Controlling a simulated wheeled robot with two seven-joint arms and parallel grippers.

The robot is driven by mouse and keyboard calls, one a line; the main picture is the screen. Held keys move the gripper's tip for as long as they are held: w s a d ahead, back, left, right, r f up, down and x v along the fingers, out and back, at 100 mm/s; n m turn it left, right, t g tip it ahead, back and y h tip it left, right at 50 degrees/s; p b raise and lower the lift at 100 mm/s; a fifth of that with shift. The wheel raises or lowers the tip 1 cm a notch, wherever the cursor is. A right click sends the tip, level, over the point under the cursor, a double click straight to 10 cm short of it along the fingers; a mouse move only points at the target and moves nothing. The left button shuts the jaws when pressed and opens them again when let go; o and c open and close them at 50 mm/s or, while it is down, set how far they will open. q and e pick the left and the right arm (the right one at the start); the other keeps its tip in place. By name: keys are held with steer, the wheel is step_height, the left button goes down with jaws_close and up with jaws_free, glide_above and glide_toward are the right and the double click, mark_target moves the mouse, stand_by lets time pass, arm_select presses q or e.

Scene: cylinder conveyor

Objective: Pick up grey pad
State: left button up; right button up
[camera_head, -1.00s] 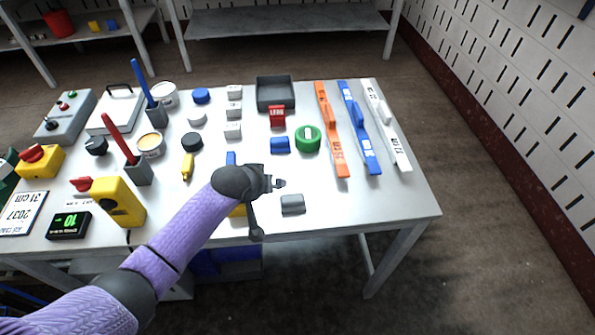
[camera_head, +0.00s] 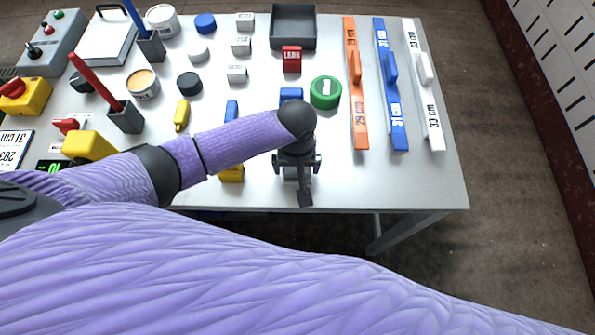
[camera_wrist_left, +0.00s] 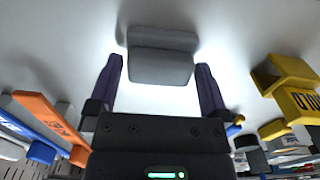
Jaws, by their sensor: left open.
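The grey pad (camera_wrist_left: 160,66) is a small grey block with rounded edges, lying on the white table. In the left wrist view it sits ahead of my left gripper (camera_wrist_left: 159,68), between the lines of its two dark fingers, with a gap on each side. The fingers are apart and hold nothing. In the head view my left gripper (camera_head: 297,163) is over the pad's place near the front edge of the table, and hides most of the pad. My right gripper is not in view.
A yellow block (camera_head: 231,174) stands left of the gripper, and a blue block (camera_head: 291,95) and green round piece (camera_head: 325,92) lie behind it. Orange (camera_head: 356,85), blue (camera_head: 391,85) and white (camera_head: 425,85) bars lie at the right. The front right of the table is clear.

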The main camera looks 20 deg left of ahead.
arm_select(q)
steer(key=shift+f, duration=0.15)
steer(key=c, duration=0.9)
step_height(320, 180, up, 9)
steer(key=p, duration=0.4)
steer(key=shift+p, duration=0.4)
steer(key=shift+r, duration=0.5)
